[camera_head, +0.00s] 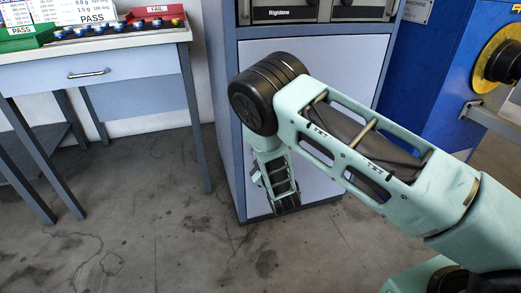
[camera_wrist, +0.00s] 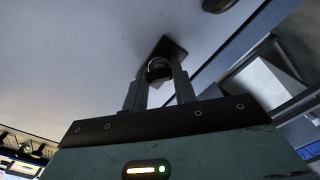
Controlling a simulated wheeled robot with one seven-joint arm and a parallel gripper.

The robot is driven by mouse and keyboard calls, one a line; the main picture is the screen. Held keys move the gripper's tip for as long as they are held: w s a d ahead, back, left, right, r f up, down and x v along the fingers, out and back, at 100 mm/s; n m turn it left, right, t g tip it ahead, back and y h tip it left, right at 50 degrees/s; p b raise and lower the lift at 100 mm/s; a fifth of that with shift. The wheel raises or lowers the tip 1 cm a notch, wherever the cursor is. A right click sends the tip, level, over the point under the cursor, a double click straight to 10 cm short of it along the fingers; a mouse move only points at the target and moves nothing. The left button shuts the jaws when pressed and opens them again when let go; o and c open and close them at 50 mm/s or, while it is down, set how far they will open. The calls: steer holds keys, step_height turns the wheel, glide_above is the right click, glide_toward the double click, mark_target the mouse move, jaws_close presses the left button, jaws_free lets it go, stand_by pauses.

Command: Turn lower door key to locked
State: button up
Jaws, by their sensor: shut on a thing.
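The lower door (camera_head: 330,55) is a pale panel in the blue-grey cabinet, and it looks closed. It also fills much of the wrist view (camera_wrist: 70,60). In the wrist view a small dark key (camera_wrist: 158,68) with a rounded head stands at a dark plate (camera_wrist: 173,48) on the door. My gripper (camera_wrist: 160,78) has one finger on each side of the key and is shut on it. The key's exact turn angle is hard to tell. In the head view my arm hides the key and my fingertips.
A dark rounded part (camera_wrist: 218,4) shows at the wrist view's top edge. A table (camera_head: 100,72) with a drawer, a green tray (camera_head: 25,38) and a red tray (camera_head: 155,12) stands at left. A blue machine (camera_head: 430,70) stands at right. Floor at front left is clear.

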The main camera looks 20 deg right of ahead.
steer(key=n+p, duration=0.1)
steer(key=n, duration=0.3)
steer(key=shift+n, duration=0.3)
steer(key=shift+n+p, duration=0.65)
steer(key=shift+n, duration=1.25)
steer(key=o, duration=1)
steer(key=s+p, duration=0.4)
steer(key=s, duration=1.3)
steer(key=shift+s, duration=0.25)
